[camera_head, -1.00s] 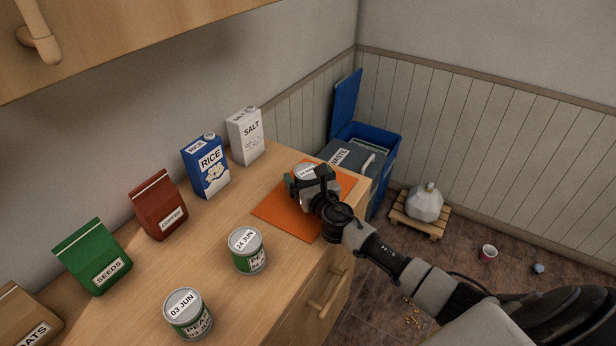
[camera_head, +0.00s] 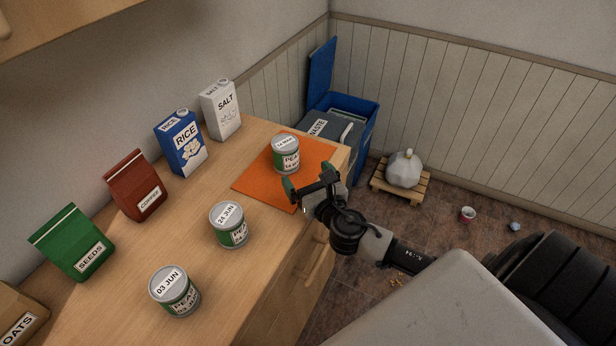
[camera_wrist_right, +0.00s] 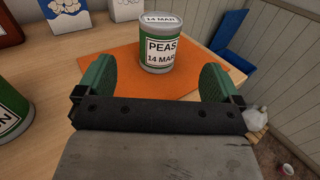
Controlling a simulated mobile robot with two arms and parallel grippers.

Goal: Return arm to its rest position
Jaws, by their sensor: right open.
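My right gripper (camera_head: 308,183) is open and empty over the front edge of the counter, just short of the orange mat (camera_head: 262,186). In the right wrist view its two green fingertips (camera_wrist_right: 158,80) stand wide apart. A can of peas (camera_head: 286,156) labelled 14 MAR stands upright on the orange mat, beyond the fingers and apart from them. The can also shows ahead between the fingers in the right wrist view (camera_wrist_right: 160,48). My right arm comes in from the lower right. My left gripper is not in view.
Two more cans, 24 JUN (camera_head: 229,225) and 03 JUN (camera_head: 175,291), stand on the counter (camera_head: 130,260). Seeds (camera_head: 75,245), coffee (camera_head: 136,186), rice (camera_head: 181,145) and salt (camera_head: 221,110) line the wall. A blue waste bin (camera_head: 350,110) and a wooden pallet (camera_head: 402,192) with a bag are beyond.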

